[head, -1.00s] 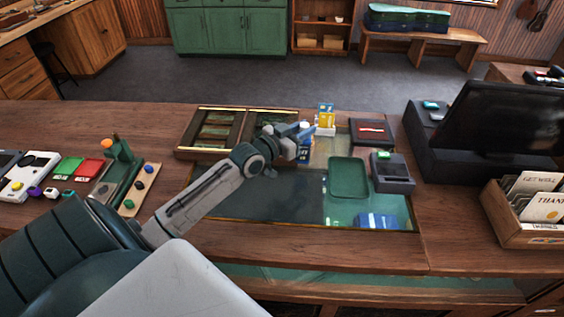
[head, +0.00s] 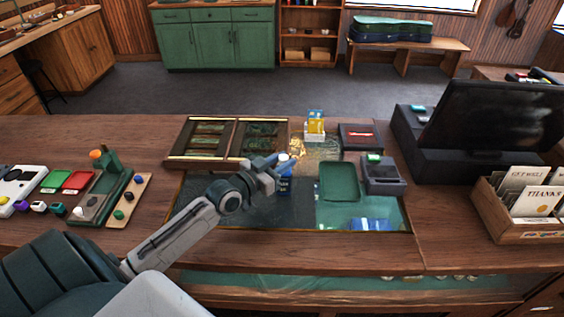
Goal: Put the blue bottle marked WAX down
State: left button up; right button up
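The blue bottle (head: 285,186) has a white cap and dark lettering too small to read. It is upright at the front of my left gripper (head: 276,167), whose fingers close around its upper part. The gripper partly hides the bottle's left side. The bottle is over the dark glass inset (head: 245,212) of the counter, left of the green tray (head: 339,181). I cannot tell whether its base touches the glass. My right gripper is not in view.
A wooden framed display case (head: 178,158) lies behind the bottle. A yellow and blue box stand (head: 315,127), a card reader (head: 383,176) and a dark box (head: 361,138) stand to the right. A blue item (head: 371,224) shows by the glass's front right. The glass front left is clear.

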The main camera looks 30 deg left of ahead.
pick_arm(q)
jog(key=o, duration=0.3)
jog(key=shift+s+r, duration=0.1)
jog(key=shift+s, duration=0.1)
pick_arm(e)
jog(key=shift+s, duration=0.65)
pick_arm(q)
jog(key=shift+s+a, duration=0.1)
jog(key=shift+s, duration=0.1)
jog(key=shift+p+v, duration=4.3)
jog(key=shift+v, duration=1.45)
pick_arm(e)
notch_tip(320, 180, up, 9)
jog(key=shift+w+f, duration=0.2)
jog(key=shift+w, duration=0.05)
